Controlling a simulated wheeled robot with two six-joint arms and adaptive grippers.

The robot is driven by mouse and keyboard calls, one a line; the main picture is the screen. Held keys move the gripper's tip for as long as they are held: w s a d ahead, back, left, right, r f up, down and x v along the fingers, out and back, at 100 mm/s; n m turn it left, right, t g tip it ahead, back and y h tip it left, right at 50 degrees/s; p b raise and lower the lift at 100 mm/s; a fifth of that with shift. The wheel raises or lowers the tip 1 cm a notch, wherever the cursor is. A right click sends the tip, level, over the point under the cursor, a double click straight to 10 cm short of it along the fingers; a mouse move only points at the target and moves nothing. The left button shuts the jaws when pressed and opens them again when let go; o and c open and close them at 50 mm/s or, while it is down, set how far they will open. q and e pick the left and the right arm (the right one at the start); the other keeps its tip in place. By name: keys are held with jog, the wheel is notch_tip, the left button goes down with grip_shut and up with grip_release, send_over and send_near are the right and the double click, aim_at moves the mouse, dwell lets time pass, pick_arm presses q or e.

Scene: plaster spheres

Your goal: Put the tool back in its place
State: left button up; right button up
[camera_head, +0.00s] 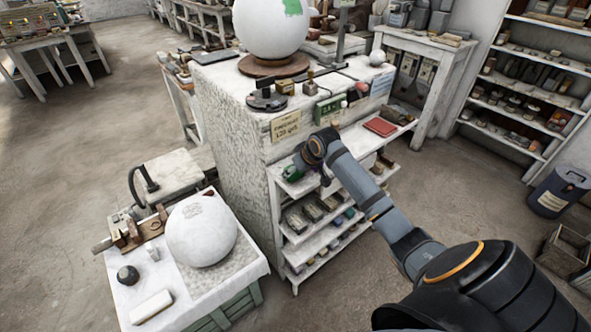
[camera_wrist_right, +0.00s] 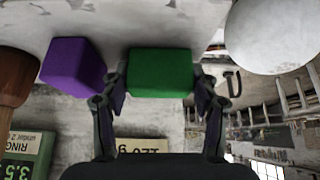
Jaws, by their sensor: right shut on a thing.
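My right gripper (camera_wrist_right: 160,90) is shut on a green block (camera_wrist_right: 160,72), with one finger at each side of it. In the head view the right arm reaches to the front of the plaster-covered cabinet (camera_head: 232,140), and a bit of the green block (camera_head: 292,173) shows beside the wrist, over the cabinet's upper front shelf. A purple block (camera_wrist_right: 72,65) is left of the green block in the wrist view, apart from it. I cannot tell whether the green block touches the shelf. My left gripper is not in view.
A large white sphere (camera_head: 270,25) stands on a brown base on the cabinet, with a yellow card (camera_head: 286,125) and green sign (camera_head: 330,108) at its front. Lower shelves hold several small items. A low table bears another white sphere (camera_head: 201,232). A red pad (camera_head: 380,127) lies right of the arm.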

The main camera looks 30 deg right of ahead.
jog(key=o, duration=1.3)
jog(key=shift+c, duration=0.2)
jog(key=shift+r, duration=0.2)
jog(key=v, duration=1.2)
jog(key=shift+b, duration=0.45)
jog(key=shift+a, duration=0.1)
